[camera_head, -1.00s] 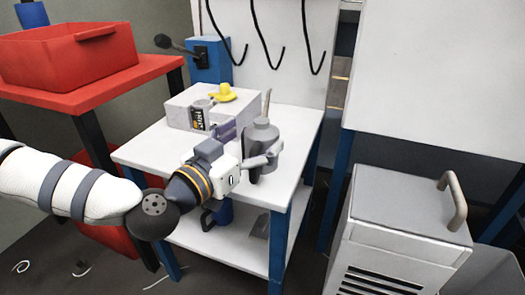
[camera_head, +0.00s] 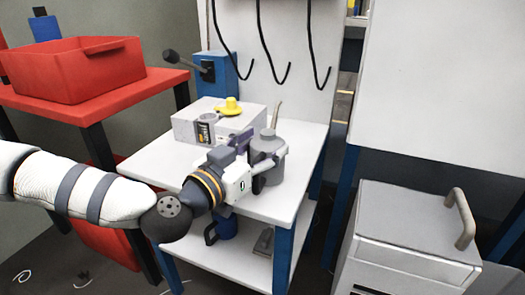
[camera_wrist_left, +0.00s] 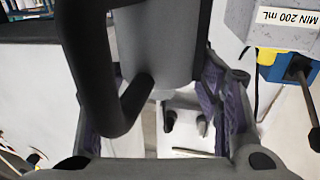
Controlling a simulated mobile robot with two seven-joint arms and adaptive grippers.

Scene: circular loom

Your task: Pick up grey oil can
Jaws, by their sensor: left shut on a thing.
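The grey oil can (camera_head: 268,148), with a thin spout, is upright at the right side of the white table (camera_head: 245,205). My left gripper (camera_head: 262,170) comes in from the left and is shut on the can's body. In the left wrist view the can (camera_wrist_left: 157,45) stands between the fingers of the left gripper (camera_wrist_left: 160,95), with its dark curved handle towards the camera. I cannot tell whether its base touches the table. My right gripper is not in view.
Behind the can are a light grey box (camera_head: 185,124), a yellow-topped item (camera_head: 230,108) and a blue box with a lever (camera_head: 221,75). Black hooks (camera_head: 283,72) hang on the back panel. A red bin (camera_head: 75,70) is left; a grey cabinet (camera_head: 410,225) is right.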

